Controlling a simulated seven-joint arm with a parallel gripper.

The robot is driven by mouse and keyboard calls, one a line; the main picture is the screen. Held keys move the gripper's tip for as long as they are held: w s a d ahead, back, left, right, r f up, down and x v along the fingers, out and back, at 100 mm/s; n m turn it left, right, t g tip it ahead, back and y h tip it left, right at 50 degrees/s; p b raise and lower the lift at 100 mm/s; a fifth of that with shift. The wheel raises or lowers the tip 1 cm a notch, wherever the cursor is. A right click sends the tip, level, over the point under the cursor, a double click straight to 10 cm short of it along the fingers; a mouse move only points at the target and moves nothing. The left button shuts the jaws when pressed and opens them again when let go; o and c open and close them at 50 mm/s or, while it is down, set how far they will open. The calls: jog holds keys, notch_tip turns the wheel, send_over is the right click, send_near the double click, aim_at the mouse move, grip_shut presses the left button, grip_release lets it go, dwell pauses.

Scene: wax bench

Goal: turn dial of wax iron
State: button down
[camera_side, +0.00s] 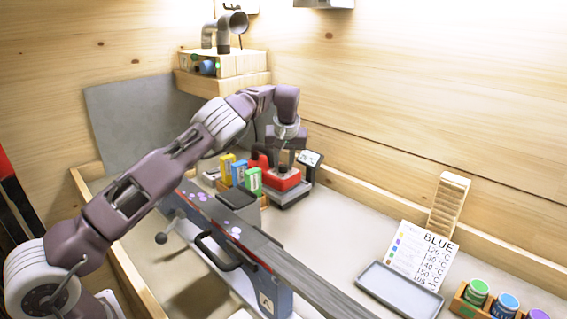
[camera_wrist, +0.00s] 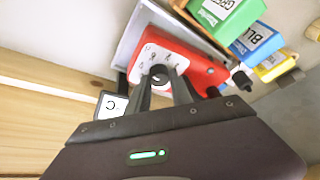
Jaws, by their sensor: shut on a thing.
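The wax iron (camera_side: 286,184) is a red unit on a grey base, in the middle of the bench in the side view. It also shows in the wrist view (camera_wrist: 205,72), with a pale dial face. The dial (camera_wrist: 157,77) sits between my fingertips and is partly hidden by them. My gripper (camera_side: 284,167) points down onto the iron from above and is shut on the dial. The iron's small display (camera_wrist: 113,104) stands beside it, partly cut off by my gripper body; its reading cannot be made out.
Green (camera_side: 253,180), blue and yellow wax blocks stand close beside the iron. A card (camera_side: 420,254) headed BLUE lists temperatures. A grey tray (camera_side: 400,290) and jars (camera_side: 476,292) are at the front right. A ski (camera_side: 262,247) lies clamped across the bench front. Bare bench lies right of the iron.

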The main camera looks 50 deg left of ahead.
jog(key=shift+n+g, duration=0.3)
jog(key=shift+n, duration=0.6)
dwell(1.2)
jog(key=c, duration=1.4)
grip_release()
jog(key=v, duration=0.7)
jog(key=shift+d, duration=0.2)
